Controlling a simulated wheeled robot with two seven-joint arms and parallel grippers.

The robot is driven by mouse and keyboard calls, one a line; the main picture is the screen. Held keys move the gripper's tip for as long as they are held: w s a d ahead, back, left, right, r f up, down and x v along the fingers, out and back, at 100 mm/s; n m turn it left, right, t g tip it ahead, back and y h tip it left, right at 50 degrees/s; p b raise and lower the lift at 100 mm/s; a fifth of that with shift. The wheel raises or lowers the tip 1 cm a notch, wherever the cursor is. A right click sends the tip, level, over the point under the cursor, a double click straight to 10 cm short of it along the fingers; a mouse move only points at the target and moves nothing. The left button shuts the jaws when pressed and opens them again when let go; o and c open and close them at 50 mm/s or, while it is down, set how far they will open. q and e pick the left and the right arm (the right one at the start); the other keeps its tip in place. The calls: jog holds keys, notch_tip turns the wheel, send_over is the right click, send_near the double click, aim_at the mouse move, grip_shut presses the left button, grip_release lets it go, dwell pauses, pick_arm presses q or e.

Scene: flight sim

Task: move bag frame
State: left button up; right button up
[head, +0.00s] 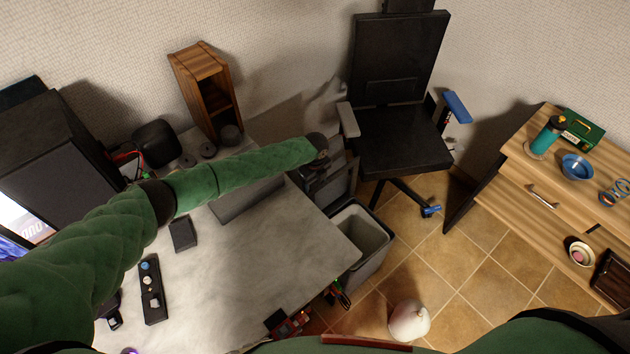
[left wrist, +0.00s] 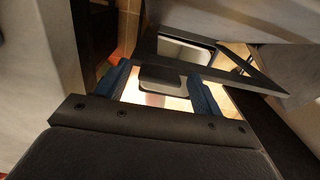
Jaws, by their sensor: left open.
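A dark rectangular frame, which looks like the bag frame (head: 335,188), stands at the desk's right edge just behind the grey bin. In the left wrist view dark straight bars, likely of this frame (left wrist: 228,75), cross beyond the fingers. My left gripper (head: 326,158) reaches over the desk to the frame's top; its fingers are hard to make out there. In the left wrist view the blue fingertips of my left gripper (left wrist: 160,86) stand apart. A dark, rounded piece (left wrist: 162,76) lies between them; I cannot tell whether they touch it. My right gripper is not in view.
The grey bin (head: 362,238) stands against the pale desk (head: 255,270). A black chair (head: 400,140) is behind it. A pale round object (head: 409,320) sits on the tiled floor. A wooden cabinet (head: 520,160) is at right. Tiles between bin and cabinet are mostly clear.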

pick_arm(q)
jog(key=c, duration=1.4)
jog(key=s+d+f+b, duration=0.1)
jog(key=s+d+f, duration=0.1)
jog(key=s+d, duration=0.3)
jog(key=s+d+f+b, duration=0.1)
jog(key=s+d+f, duration=0.1)
jog(key=s+d, duration=0.3)
jog(key=s, duration=0.4)
jog(key=shift+f, duration=0.3)
jog(key=shift+o, duration=0.2)
jog(key=shift+s+d+f, duration=0.2)
jog(key=shift+s+d, duration=0.1)
jog(key=shift+d, duration=0.05)
jog(key=shift+s+d, duration=0.1)
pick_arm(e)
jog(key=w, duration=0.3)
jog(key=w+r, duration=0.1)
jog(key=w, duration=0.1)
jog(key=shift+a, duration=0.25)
pick_arm(q)
jog(key=shift+c, duration=0.2)
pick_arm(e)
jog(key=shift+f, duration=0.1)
